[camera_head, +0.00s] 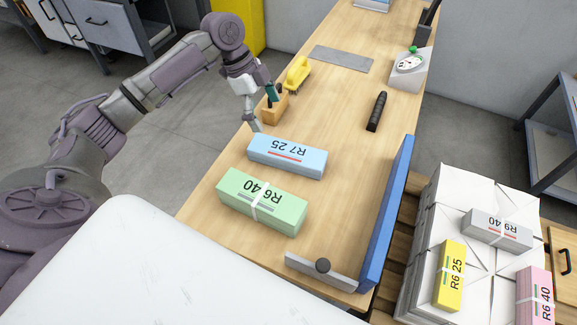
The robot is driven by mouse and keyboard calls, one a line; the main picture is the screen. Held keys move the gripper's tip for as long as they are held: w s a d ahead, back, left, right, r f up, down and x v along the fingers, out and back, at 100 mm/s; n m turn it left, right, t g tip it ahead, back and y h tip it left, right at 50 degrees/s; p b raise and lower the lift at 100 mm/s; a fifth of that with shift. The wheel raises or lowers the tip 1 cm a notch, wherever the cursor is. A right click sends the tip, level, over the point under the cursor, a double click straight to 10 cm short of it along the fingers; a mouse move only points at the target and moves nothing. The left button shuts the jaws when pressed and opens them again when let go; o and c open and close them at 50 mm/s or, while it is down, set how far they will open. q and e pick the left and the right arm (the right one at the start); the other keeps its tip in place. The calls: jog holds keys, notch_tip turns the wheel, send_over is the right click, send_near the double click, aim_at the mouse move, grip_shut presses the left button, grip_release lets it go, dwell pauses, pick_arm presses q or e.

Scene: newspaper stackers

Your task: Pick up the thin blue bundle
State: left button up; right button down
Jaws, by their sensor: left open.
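The thin blue bundle (287,157), marked R7 25, lies flat on the wooden table with its label upside down to me. My left gripper (256,123) points down just behind the bundle's far left end. It is open with nothing in it. My right gripper is not in view.
A thicker green bundle (262,202) lies in front of the blue one. A blue rail (387,215) runs along the table's right edge. Wrapped stacks (422,235) stand right.

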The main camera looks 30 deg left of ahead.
aim_at(286, 149)
pick_arm(q)
jog(key=b+x, duration=0.1)
jog(key=x, duration=0.7)
jog(key=shift+a, duration=0.15)
jog(key=x, duration=0.6)
jog(key=shift+f+b, duration=0.3)
jog(key=shift+b, duration=0.1)
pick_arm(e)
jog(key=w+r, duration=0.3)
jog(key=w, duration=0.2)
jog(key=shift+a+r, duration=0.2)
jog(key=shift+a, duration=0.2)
pick_arm(q)
jog(key=c, duration=1.8)
jog(key=shift+w+r, duration=0.1)
jog(key=shift+r, duration=0.05)
jog(key=shift+c, duration=0.3)
